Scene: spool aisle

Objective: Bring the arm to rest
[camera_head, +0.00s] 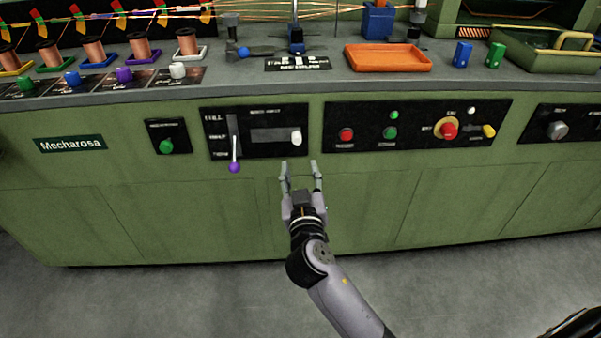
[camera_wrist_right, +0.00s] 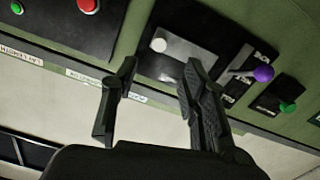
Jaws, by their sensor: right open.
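My right gripper (camera_head: 301,172) is open and empty in front of the green machine's front panel (camera_head: 240,197). Its fingertips are just below a black control plate with a white knob (camera_head: 297,138) and a purple-ended lever (camera_head: 234,167). In the right wrist view the two dark fingers (camera_wrist_right: 155,95) are spread apart with nothing between them. The white knob (camera_wrist_right: 158,45) and the purple lever end (camera_wrist_right: 263,74) show beyond the fingers. My right arm comes in from the lower right. My left gripper is not in view.
A panel with red, green and yellow buttons (camera_head: 417,126) is right of the gripper. Spools (camera_head: 139,46), an orange tray (camera_head: 388,58) and blue and green blocks (camera_head: 462,54) stand on the worktop above. The grey floor (camera_head: 180,297) in front is clear.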

